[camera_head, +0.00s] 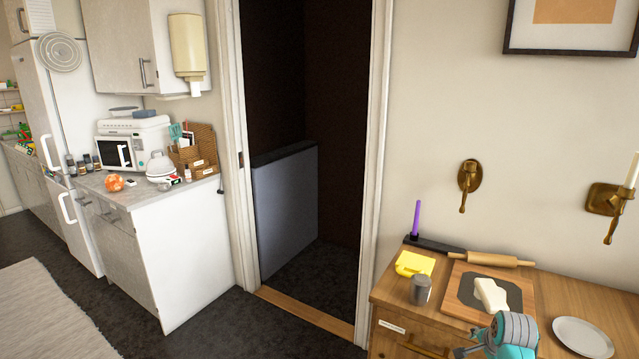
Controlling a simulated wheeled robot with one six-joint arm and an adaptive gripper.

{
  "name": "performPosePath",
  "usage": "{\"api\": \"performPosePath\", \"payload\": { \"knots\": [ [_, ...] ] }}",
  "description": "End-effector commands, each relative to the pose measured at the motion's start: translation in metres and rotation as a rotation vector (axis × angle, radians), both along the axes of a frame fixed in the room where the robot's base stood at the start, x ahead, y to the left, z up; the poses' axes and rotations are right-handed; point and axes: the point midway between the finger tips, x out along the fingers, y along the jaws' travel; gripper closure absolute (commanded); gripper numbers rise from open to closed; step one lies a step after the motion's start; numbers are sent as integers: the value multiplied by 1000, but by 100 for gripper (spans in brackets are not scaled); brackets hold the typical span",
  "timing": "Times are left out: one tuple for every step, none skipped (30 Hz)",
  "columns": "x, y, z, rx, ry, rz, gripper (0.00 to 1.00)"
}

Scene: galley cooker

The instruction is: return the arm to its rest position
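Part of my own arm shows at the bottom right in the head view, as grey and teal joint housings in front of the wooden cabinet (553,291). The rest of the arm is cut off by the lower picture edge. My gripper and its fingertips do not show, so I cannot see whether it holds anything. Behind the arm, a pale block (491,294) lies on a dark mat on a wooden board (457,312).
Brass sconces (469,178) project from the wall. A doorway stands left of the cabinet, with dark floor in front.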

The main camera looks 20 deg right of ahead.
Motion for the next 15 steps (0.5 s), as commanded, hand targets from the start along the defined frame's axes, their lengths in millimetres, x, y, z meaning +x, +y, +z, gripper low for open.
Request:
{"api": "performPosePath", "payload": {
  "knots": [
    [-5,18,-19,-17,-3,36,26],
    [-6,27,-28,-31,-8,58,26],
    [-10,39,-39,-49,-14,86,26],
    [-12,48,-47,-62,-20,108,26],
    [-15,58,-55,-76,-24,130,26],
    [-20,70,-64,-95,-32,158,26],
    [-24,79,-71,-109,-36,178,26],
    [-27,89,-78,-123,-41,201,26],
    [-33,100,-87,-141,-48,228,26],
    [-38,110,-92,-157,-53,250,26],
    [-42,119,-98,-170,-58,270,26],
    [-49,131,-105,-190,-65,299,26],
    [-54,140,-110,-204,-71,318,26],
    [-60,149,-114,-220,-76,340,26],
    [-68,160,-120,-239,-83,366,26]
  ]
}}
